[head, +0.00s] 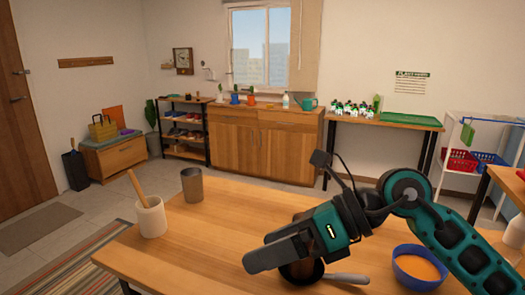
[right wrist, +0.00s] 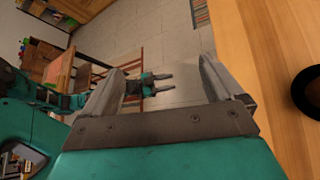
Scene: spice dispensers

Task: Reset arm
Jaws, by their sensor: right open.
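My right gripper (head: 262,258) reaches in from the right over the wooden table (head: 225,225). In the right wrist view my right gripper (right wrist: 161,70) has its two fingers wide apart, with nothing held between them. In the head view it partly hides a dark bowl (head: 302,273). My left gripper (right wrist: 160,84) shows farther off in the right wrist view, beyond the right fingers. Its two fingers are apart and empty, away from the table. It is not in the head view.
A blue bowl of orange powder (head: 420,266) sits under my right arm. A grey-handled utensil (head: 346,279) lies by the dark bowl. A white cup with a wooden stick (head: 150,217) and a brown cup (head: 192,186) stand at the left. The table's middle is clear.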

